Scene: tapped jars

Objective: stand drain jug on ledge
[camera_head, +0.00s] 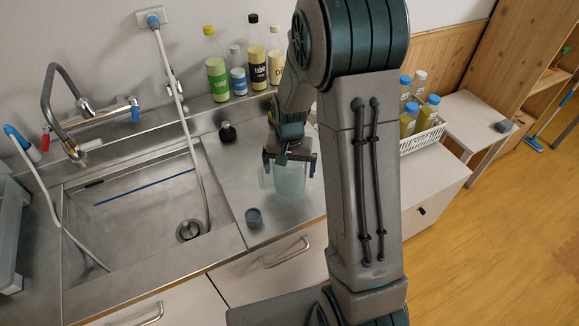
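The drain jug (290,181) is a pale, see-through bluish jug at the steel counter right of the sink, with its handle side to the left. It looks upright. My gripper (290,162) is over its top, fingers spread to either side of the upper jug. I cannot tell whether the fingers press on it, or whether its base touches the counter. The steel ledge (197,117) runs along the wall behind the sink and counter. Several bottles stand on its right part, including a green-labelled one (216,80). My arm hides the ledge's right end.
A small dark cup (254,218) stands near the counter's front edge. A black-capped dark bottle (227,132) stands behind. The sink (140,225), with a tap (65,110) and white hose (182,110), lies left. A white basket (423,134) of bottles stands right.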

